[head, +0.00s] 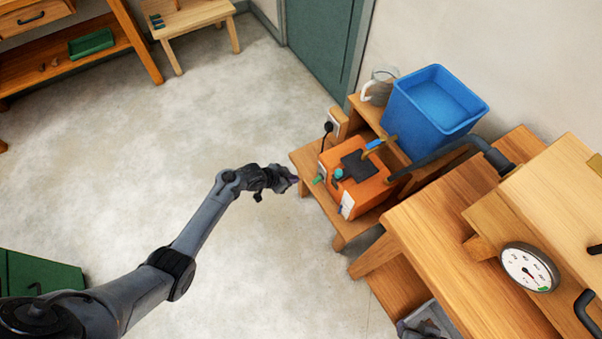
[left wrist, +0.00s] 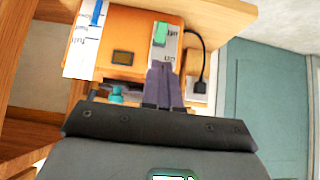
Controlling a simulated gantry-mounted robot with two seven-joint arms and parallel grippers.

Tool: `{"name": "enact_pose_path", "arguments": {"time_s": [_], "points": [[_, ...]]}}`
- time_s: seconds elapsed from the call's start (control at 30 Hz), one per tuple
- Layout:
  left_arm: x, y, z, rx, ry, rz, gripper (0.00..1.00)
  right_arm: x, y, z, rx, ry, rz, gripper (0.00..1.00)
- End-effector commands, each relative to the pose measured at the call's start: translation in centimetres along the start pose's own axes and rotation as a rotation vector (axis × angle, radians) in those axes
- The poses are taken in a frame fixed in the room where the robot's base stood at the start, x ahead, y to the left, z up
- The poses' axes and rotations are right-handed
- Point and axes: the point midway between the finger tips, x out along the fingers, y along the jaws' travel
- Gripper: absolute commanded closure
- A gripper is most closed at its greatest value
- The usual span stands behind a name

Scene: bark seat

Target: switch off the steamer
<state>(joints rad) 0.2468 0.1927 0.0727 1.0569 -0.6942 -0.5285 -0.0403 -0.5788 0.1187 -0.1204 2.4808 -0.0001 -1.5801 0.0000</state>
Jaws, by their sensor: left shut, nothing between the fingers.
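The steamer is an orange box (head: 352,200) with a black lid on a low wooden stand; its front fills the upper part of the left wrist view (left wrist: 118,22). A green switch (left wrist: 160,34) sits on a pale labelled plate on that front; it shows small in the head view (head: 318,179). A teal knob (head: 338,173) is beside the lid. My left gripper (head: 294,179) is shut and empty, just left of the steamer's front. In the left wrist view its fingertips (left wrist: 160,66) point at the plate, near the switch; I cannot tell whether they touch. My right gripper is not identifiable.
A black cord runs to a white socket (left wrist: 197,90). A blue tub (head: 430,115) and a glass jug (head: 379,86) stand behind the steamer. A black hose (head: 450,152) reaches a wooden bench with a dial gauge (head: 529,267).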

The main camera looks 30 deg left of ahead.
Motion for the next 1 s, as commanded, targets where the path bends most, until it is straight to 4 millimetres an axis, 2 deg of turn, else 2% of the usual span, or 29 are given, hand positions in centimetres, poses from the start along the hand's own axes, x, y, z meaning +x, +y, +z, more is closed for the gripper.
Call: {"name": "enact_pose_path", "arguments": {"time_s": [0.03, 0.2, 0.73, 0.87, 1.0], "points": [[-0.6, 0.0, 0.1, 0.000, -0.001, -0.001, 1.00, -0.4, 0.0, -0.1, 0.001, 0.000, -0.001, 0.57], [-1.4, 0.0, 0.4, -0.001, 0.000, 0.000, 1.00, -0.6, -0.1, -0.2, 0.003, 0.000, -0.002, 0.57], [-1.4, 0.1, 0.7, -0.002, -0.002, 0.001, 1.00, -0.6, 0.0, -0.1, 0.000, -0.002, 0.001, 0.57], [-1.3, 0.9, 2.4, -0.011, -0.022, 0.011, 1.00, -0.6, 0.1, -0.1, -0.004, -0.004, 0.003, 0.57], [-1.0, 3.2, 6.5, -0.033, -0.070, 0.040, 1.00, -0.6, 0.2, -0.1, -0.005, -0.004, 0.005, 0.57]]}}
